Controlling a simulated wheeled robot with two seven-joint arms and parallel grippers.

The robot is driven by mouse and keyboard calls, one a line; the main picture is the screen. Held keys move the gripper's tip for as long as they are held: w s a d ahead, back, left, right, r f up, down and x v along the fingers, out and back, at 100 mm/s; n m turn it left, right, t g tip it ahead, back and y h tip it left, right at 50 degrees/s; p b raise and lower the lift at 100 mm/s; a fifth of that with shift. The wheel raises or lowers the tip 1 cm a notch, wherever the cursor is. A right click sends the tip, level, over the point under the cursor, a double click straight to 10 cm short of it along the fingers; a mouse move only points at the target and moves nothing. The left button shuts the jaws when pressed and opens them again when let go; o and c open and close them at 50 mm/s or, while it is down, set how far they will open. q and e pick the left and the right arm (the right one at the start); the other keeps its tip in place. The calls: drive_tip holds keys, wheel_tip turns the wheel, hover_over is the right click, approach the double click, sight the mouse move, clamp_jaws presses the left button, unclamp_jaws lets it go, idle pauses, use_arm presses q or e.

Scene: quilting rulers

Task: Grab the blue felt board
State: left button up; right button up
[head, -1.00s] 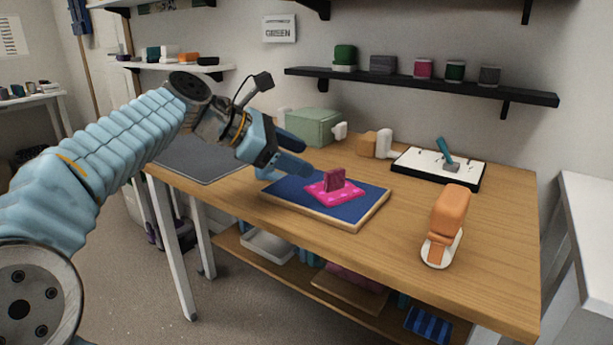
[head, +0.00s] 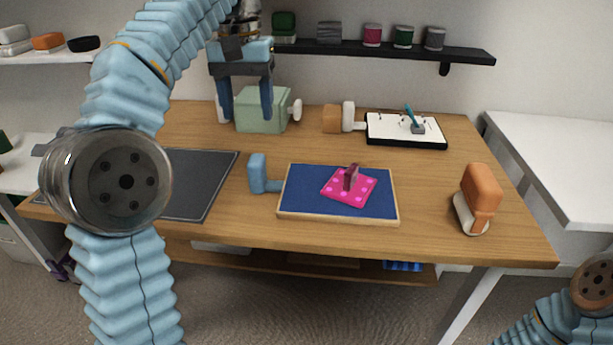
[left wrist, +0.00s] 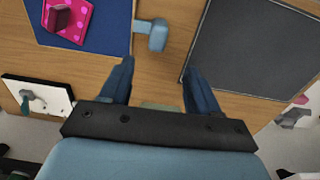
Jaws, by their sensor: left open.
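The blue felt board (head: 310,190) lies flat on the table, with a pale wooden rim. A light-blue handle (head: 258,174) stands at its left side. My left gripper (head: 246,118) is open and empty, pointing down, and appears in front of the green box. In the left wrist view the open fingers (left wrist: 158,66) show below the handle (left wrist: 152,34), apart from it, and the board (left wrist: 105,28) shows at the upper left. My right gripper is out of view.
A dark grey mat (head: 205,190) lies left of the board. Behind stand a green box (head: 263,122), a tan-and-white piece (head: 335,118) and a black-rimmed white tray (head: 385,128). An orange upright tool (head: 479,188) stands right. Bare wood lies between the board and that tool.

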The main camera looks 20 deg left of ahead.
sight(255, 158)
use_arm(q)
wheel_tip(255, 158, down, 8)
drive_tip(key=b, duration=0.2)
drive_tip(key=shift+r+b, duration=0.2)
drive_tip(key=shift+b, duration=0.2)
drive_tip(key=f, duration=0.2)
drive_tip(key=f+b, duration=0.1)
drive_tip(key=f, duration=0.3)
drive_tip(key=shift+s+d+b, duration=0.1)
drive_tip(key=shift+d+b, duration=0.2)
clamp_jaws()
